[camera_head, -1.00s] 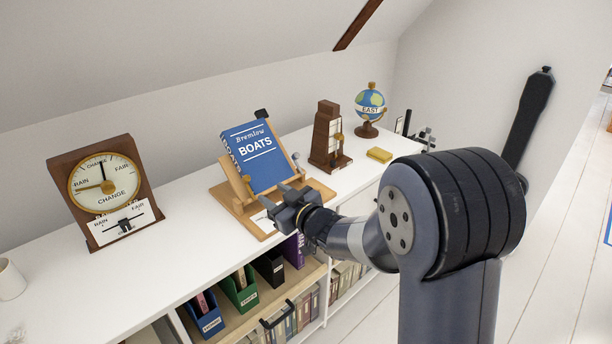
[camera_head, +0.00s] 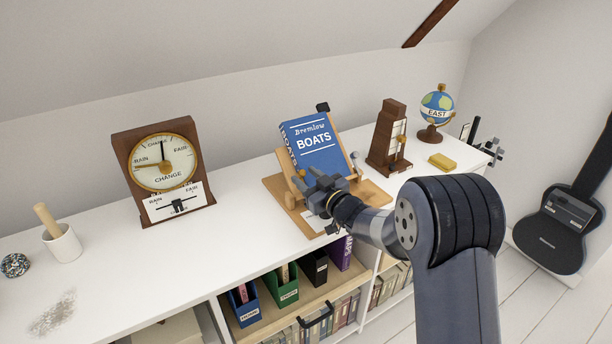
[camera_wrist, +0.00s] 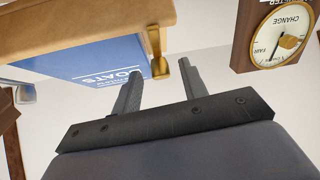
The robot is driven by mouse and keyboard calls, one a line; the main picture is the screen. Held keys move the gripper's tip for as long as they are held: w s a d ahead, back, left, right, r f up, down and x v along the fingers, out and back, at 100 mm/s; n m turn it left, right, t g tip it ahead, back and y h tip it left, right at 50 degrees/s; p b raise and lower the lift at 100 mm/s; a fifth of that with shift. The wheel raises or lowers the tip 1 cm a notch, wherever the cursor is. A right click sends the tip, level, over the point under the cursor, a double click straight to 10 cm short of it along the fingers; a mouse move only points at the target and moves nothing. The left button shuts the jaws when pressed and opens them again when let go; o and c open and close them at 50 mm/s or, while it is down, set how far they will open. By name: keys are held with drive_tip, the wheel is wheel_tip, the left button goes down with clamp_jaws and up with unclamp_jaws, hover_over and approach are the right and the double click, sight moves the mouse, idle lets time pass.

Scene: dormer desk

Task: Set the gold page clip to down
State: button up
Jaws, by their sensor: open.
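The blue book (camera_head: 318,146) titled BOATS leans on a wooden bookstand (camera_head: 374,193) on the white shelf top. The gold page clip (camera_wrist: 186,72) shows in the wrist view at the stand's lower ledge, close by the right-hand finger; I cannot tell whether they touch. In the head view it is mostly hidden by my gripper, and its setting is unclear. A silver clip (camera_head: 355,158) sits at the stand's other side and shows in the wrist view (camera_wrist: 24,95). My gripper (camera_head: 314,180) is open and empty in front of the book's lower edge; its fingers (camera_wrist: 163,72) show in the wrist view.
A wooden barometer (camera_head: 166,168) stands to the left, beyond a white cup (camera_head: 63,243). A wooden metronome-like case (camera_head: 387,140), a yellow block (camera_head: 441,161) and a globe (camera_head: 437,106) stand to the right. Box files (camera_head: 285,290) fill the shelf below.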

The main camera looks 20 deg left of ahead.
drive_tip(key=shift+w+a, duration=0.25)
drive_tip(key=shift+a, duration=0.15)
clamp_jaws()
